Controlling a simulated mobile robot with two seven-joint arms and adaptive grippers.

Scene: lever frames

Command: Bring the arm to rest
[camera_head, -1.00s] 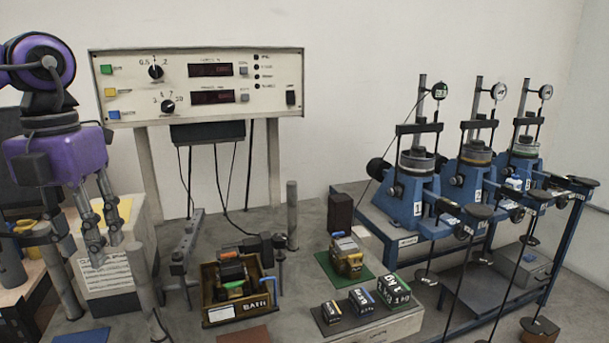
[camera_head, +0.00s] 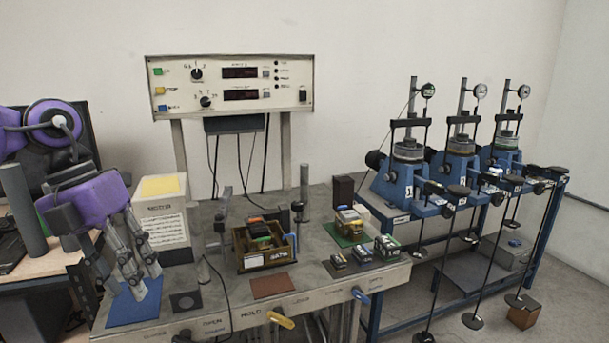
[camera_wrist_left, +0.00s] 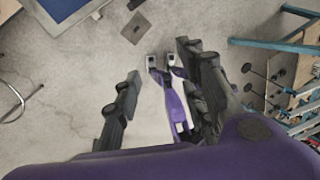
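My left gripper (camera_head: 147,284) hangs at the left of the head view, fingers pointing down, in front of the bench's left end and over the blue mat. In the left wrist view its two fingers (camera_wrist_left: 160,85) stand wide apart with nothing held between them. The floor shows below, and purple and white parts that look like my own body show between and beyond the fingers. My right gripper is not seen in the head view.
The grey bench (camera_head: 215,318) carries a wooden tray (camera_head: 262,262), several small weights (camera_head: 362,253) and a control panel (camera_head: 232,84). A blue frame (camera_head: 376,275) with three lever devices stands at the right.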

